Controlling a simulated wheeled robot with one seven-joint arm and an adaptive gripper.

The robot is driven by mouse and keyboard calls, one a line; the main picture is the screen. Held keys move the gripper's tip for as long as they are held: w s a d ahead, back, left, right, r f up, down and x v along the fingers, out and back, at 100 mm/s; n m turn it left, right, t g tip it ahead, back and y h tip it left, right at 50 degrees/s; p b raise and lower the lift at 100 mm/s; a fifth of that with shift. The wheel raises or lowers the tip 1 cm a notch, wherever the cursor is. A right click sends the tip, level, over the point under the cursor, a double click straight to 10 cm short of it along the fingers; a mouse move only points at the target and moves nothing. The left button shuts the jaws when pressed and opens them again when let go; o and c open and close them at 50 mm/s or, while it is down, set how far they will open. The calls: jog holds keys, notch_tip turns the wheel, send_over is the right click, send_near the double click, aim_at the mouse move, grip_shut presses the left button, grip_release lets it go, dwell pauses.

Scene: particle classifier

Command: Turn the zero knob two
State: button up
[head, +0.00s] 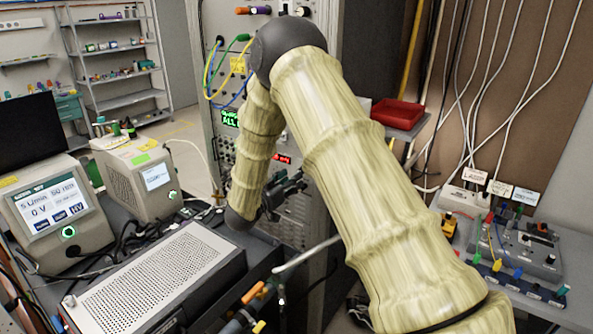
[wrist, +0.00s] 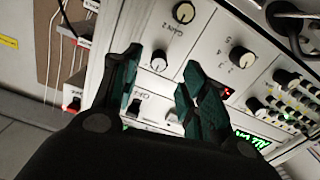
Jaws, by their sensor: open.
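In the wrist view my gripper (wrist: 158,66) is open, its two dark green fingers pointing at a pale instrument panel (wrist: 215,45). A small black knob (wrist: 159,60) shows between the fingertips; I cannot tell whether they touch it, and its label is not readable. A larger black knob (wrist: 183,12) with a label like "GAIN 2" is above it. Another black knob (wrist: 241,57) with a numbered scale is to the right. I cannot tell which one is zero knob two. In the head view my gripper (head: 287,190) is small and dark against the rack, partly hidden by my arm.
Smaller knobs and switches (wrist: 133,107) sit behind the fingers. Cables plug into the upper rack (head: 225,75). A perforated grey box (head: 160,280) and two display instruments (head: 55,215) stand at left. A red tray (head: 398,112) is on a right shelf.

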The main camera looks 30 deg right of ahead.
jog(key=p+x, duration=0.1)
jog(key=x, duration=0.3)
jog(key=shift+w+d, duration=0.1)
jog(key=shift+d, duration=0.2)
jog(key=shift+r, duration=0.1)
grip_shut()
